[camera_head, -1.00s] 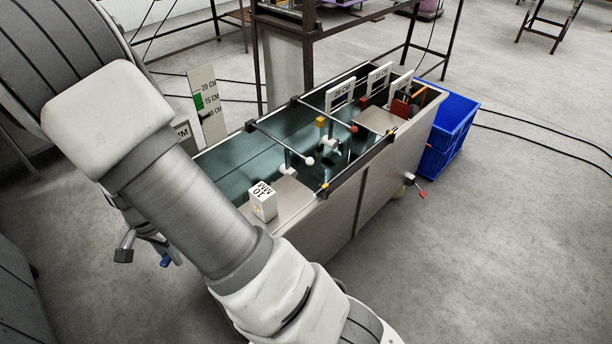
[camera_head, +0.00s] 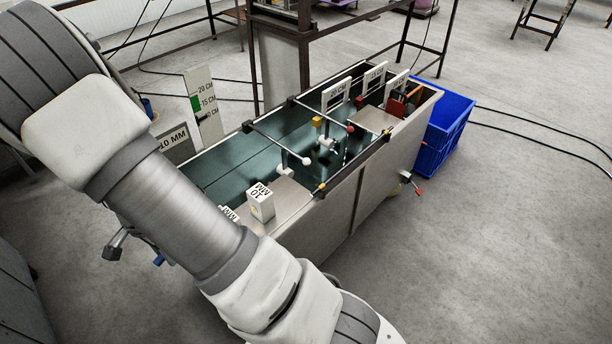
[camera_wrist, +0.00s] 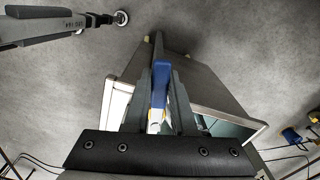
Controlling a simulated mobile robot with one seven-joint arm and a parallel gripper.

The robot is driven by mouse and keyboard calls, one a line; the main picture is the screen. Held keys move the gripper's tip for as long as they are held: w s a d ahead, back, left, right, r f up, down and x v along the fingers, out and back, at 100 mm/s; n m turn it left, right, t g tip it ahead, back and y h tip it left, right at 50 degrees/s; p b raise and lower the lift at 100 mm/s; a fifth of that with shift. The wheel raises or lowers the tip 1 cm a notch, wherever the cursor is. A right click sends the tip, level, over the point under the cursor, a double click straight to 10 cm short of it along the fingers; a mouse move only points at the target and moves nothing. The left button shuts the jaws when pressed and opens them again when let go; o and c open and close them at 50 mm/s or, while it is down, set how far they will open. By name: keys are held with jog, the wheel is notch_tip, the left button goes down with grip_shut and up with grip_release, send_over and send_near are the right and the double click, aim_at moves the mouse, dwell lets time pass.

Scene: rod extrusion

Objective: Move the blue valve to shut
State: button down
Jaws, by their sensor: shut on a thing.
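In the wrist view the blue valve's handle (camera_wrist: 161,80) stands upright between the fingers of my gripper (camera_wrist: 161,75). The fingers are shut on it from both sides. A pale part with some yellow shows below the handle. The metal tank (camera_wrist: 195,72) lies right behind the handle. In the head view the tank (camera_head: 335,218) stands in the middle, and my arm covers its near left end and the grip. A small blue piece (camera_head: 158,260) shows below my arm there; I cannot tell if it is the valve.
A red-handled valve (camera_head: 415,184) sticks out at the tank's right side. A blue crate (camera_head: 447,130) stands at its far right end. White blocks, marked gates and crossbars are on the tank.

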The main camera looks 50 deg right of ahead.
jog(key=shift+w+a+m+p, duration=0.1)
jog(key=shift+w+m+p, duration=0.3)
jog(key=shift+m, duration=0.4)
jog(key=shift+w, duration=0.1)
jog(key=shift+w+r+m+p, duration=0.1)
jog(key=shift+w+m+p, duration=0.05)
jog(key=shift+m+p, duration=0.15)
jog(key=c, duration=0.7)
grip_release()
jog(key=shift+o, duration=0.2)
notch_tip(320, 180, up, 17)
jog(key=p, duration=0.2)
jog(key=shift+p, duration=0.35)
jog(key=shift+r, duration=0.15)
